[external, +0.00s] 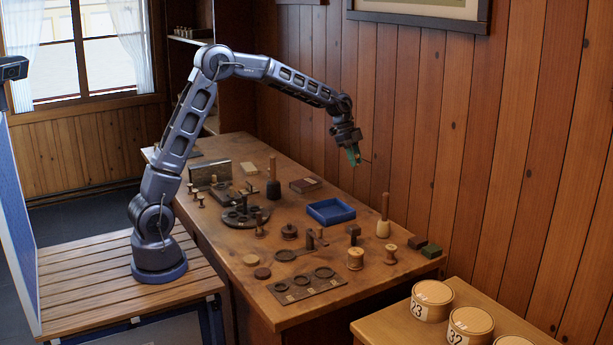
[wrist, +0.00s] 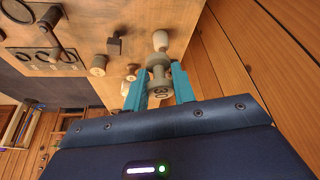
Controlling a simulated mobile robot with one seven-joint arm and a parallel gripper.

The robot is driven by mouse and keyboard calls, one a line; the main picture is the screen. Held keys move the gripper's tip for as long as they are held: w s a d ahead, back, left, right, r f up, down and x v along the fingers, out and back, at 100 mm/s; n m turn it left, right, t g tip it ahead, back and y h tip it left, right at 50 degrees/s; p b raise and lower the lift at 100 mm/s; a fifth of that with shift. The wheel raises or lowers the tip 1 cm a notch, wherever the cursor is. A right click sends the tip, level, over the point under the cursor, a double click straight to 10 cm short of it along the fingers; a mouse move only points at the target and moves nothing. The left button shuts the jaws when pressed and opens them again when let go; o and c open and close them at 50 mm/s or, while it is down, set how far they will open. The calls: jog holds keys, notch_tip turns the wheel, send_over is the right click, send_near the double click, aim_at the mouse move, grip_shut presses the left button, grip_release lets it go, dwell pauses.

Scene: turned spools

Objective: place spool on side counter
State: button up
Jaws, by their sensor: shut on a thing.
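My gripper (external: 353,156) is raised above the far right part of the workbench, close to the plank wall. In the wrist view its teal fingers (wrist: 159,88) are shut on a grey-brown turned spool (wrist: 158,72). The held spool is too small to make out in the external view. Two other spools, a larger one (external: 355,258) and a smaller one (external: 389,254), stand upright on the bench near its right end. A lower wooden counter (external: 388,328) is at the bottom right; I cannot tell if it is the side counter.
The workbench (external: 232,262) holds a blue tray (external: 331,211), a pale mallet (external: 384,217), a dark round stand (external: 246,215) and a plate with rings (external: 307,286). Numbered round boxes (external: 432,300) occupy the lower counter's right side. The plank wall borders the bench.

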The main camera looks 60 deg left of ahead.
jog(key=s+d, duration=0.2)
jog(key=d, duration=1.3)
jog(key=m, duration=0.2)
send_over(401, 327)
jog(key=a, duration=0.2)
jog(key=shift+g, duration=0.4)
jog(key=f, duration=3)
jog(key=shift+s+d+f, duration=0.15)
jog(key=shift+s+d, duration=0.05)
jog(key=shift+d, duration=0.05)
jog(key=shift+f, duration=0.15)
jog(key=o, duration=0.8)
jog(key=shift+o, duration=1.1)
